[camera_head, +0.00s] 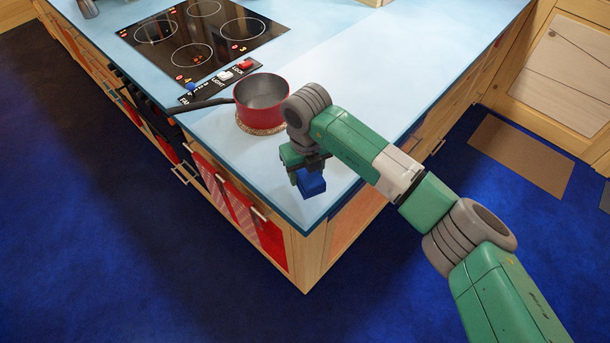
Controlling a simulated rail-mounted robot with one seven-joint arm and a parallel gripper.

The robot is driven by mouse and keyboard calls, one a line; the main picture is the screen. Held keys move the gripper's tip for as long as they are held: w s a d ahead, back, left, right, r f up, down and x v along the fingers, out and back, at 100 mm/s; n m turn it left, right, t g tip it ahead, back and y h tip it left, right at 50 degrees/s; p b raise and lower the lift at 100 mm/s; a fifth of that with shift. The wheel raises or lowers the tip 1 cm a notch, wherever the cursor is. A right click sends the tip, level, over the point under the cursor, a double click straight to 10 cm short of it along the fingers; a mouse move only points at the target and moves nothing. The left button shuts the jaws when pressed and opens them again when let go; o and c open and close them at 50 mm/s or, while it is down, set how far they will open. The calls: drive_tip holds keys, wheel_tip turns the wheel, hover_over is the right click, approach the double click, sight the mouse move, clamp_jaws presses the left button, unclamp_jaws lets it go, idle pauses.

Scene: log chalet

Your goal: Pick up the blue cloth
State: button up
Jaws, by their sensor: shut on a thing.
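The blue cloth (312,184) shows as a small folded blue block at the near corner of the light blue counter. My gripper (307,172) is over it, pointing down, and is shut on it. The fingertips are partly hidden behind the cloth and the gripper body. I cannot tell whether the cloth touches the counter or is a little above it.
A red saucepan (262,112) with a dark handle stands on a woven mat (258,130) just left of my gripper. A black hob (205,35) and a switch panel (222,80) lie farther back. The counter (370,70) is clear at the back right.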

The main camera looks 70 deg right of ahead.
drive_tip(key=s+a+r+b, duration=0.1)
drive_tip(key=s+a+b, duration=0.1)
drive_tip(key=s+a, duration=0.8)
drive_tip(key=shift+a, duration=0.8)
